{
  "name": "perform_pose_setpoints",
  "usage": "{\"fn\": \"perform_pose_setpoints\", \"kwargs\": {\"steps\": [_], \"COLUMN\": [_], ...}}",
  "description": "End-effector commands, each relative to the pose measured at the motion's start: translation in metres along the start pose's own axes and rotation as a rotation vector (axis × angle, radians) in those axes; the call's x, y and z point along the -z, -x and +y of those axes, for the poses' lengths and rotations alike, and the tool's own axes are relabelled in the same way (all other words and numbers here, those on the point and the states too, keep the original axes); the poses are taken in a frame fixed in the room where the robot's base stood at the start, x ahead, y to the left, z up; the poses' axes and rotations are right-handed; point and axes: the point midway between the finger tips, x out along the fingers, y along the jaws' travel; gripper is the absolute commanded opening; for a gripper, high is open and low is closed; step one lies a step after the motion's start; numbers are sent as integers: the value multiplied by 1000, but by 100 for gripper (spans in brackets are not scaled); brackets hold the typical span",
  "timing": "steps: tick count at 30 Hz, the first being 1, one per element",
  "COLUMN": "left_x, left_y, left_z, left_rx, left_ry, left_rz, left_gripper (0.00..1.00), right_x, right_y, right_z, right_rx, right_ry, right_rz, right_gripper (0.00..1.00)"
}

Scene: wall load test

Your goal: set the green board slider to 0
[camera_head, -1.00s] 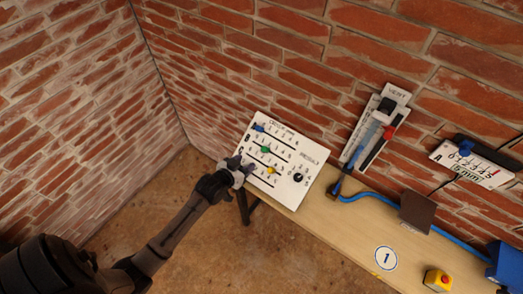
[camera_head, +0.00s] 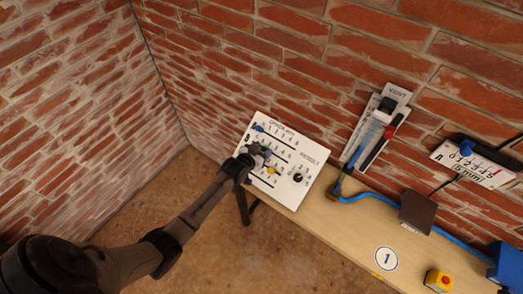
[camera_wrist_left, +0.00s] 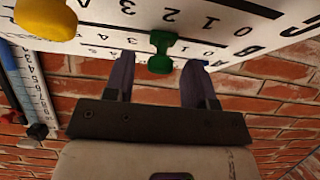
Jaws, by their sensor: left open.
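The white slider board (camera_head: 310,160) stands against the brick wall at the bench's left end. Its green slider (camera_wrist_left: 160,50) shows clearly in the left wrist view, on a row of digits seen upside down. A 0 is printed to its right and higher digits to its left; its exact setting is unclear. My left gripper (camera_wrist_left: 160,78) is open, with one finger on each side of the green slider; contact is not clear. In the head view my left gripper (camera_head: 257,154) is at the board's left part and partly covers the green slider. My right gripper is out of view.
The board also has a blue slider (camera_head: 259,128), a yellow slider (camera_head: 271,170) and a black dial (camera_head: 298,177).

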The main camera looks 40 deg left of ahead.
Motion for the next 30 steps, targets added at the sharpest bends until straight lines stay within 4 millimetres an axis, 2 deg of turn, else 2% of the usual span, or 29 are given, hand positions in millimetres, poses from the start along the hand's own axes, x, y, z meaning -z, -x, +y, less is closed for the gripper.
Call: {"fn": "perform_pose_setpoints", "kwargs": {"steps": [5, 21, 28, 30], "left_x": [0, 0, 0, 0], "left_y": [0, 0, 0, 0], "left_z": [0, 0, -1, -7], "left_rx": [0, 0, 0, 1], "left_ry": [0, 0, 0, -3], "left_rz": [0, 0, 0, -1], "left_gripper": [51, 0, 0, 0], "right_x": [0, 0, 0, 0], "right_y": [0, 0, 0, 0], "right_z": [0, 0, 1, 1], "right_rx": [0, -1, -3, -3], "right_ry": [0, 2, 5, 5], "right_rz": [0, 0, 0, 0], "right_gripper": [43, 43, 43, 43]}}
